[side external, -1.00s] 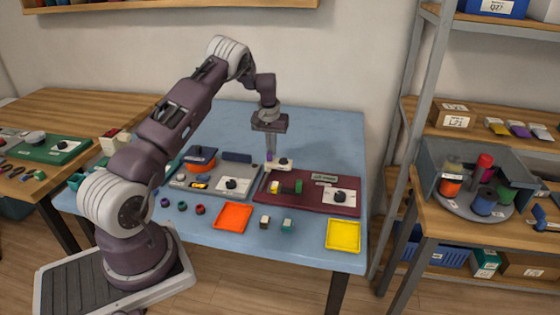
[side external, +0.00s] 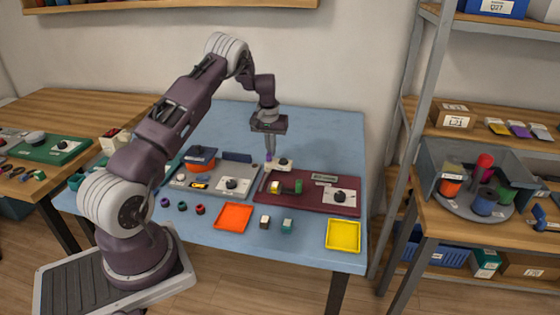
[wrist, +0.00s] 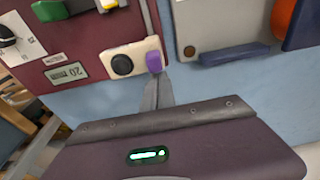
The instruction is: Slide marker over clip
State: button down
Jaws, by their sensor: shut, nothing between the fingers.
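A small purple marker (wrist: 154,61) sits at one end of a cream block with a black round knob, which looks like the clip (wrist: 133,60). In the side view the marker (side external: 268,157) is at the left end of the clip (side external: 284,164), by the maroon board's back left corner. My gripper (wrist: 157,100) is shut and empty, its fingertips close beside the marker. I cannot tell whether they touch it. In the side view my gripper (side external: 270,156) points down at the marker.
The maroon board (side external: 310,205) also holds a yellow block (side external: 275,187), a green block (side external: 298,186) and a white plate with a black knob (side external: 341,197). A grey board (side external: 210,187) lies to its left. Orange (side external: 233,217) and yellow (side external: 343,234) trays lie in front.

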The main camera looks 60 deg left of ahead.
jog(key=shift+s+d, duration=3.05)
jog(key=shift+a, duration=0.1)
